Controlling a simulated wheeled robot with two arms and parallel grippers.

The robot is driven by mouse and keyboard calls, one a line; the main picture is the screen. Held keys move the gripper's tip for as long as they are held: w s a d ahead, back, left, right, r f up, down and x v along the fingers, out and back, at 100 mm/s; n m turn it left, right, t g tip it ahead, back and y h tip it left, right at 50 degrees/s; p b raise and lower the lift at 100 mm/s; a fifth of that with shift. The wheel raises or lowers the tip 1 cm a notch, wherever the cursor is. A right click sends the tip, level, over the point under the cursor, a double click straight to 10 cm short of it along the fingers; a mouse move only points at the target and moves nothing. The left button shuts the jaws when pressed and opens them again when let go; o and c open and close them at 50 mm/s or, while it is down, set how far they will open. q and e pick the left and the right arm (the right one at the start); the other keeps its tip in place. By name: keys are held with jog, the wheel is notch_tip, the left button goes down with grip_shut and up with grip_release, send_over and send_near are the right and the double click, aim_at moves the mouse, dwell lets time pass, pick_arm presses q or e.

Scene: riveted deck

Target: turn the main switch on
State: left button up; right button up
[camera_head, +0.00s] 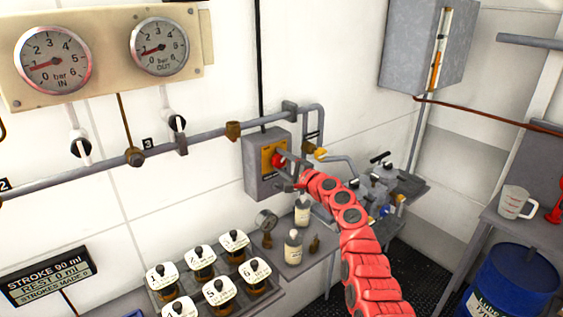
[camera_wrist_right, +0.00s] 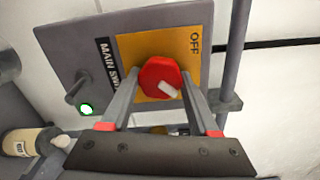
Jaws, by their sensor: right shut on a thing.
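The main switch is a red round knob (camera_wrist_right: 158,76) with a white mark, on a yellow plate (camera_wrist_right: 195,18) on a grey box (camera_head: 257,185). The box hangs on the white wall at the middle of the head view. The plate reads OFF, and a label reading "MAIN SW" is partly hidden. The white mark points away from the OFF word, toward the lower right in the wrist view. My right gripper (camera_wrist_right: 162,80) is shut on the knob, one finger on each side. My left gripper is out of view.
A grey pipe (camera_head: 210,132) runs along the wall beside the box. Below stand bottles (camera_head: 293,247) and several white-capped jars (camera_head: 203,262). A grey cabinet (camera_head: 412,45) hangs at the upper right. A blue drum (camera_head: 515,290) and a jug (camera_head: 514,202) are at the right.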

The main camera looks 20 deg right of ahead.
jog(key=shift+f, duration=0.1)
jog(key=o, duration=1.4)
jog(key=shift+c, duration=0.2)
jog(key=shift+s, duration=0.1)
jog(key=shift+s+d, duration=0.25)
jog(key=shift+s, duration=0.35)
jog(key=b+v, duration=0.2)
jog(key=v, duration=1.4)
jog(key=shift+b, duration=0.3)
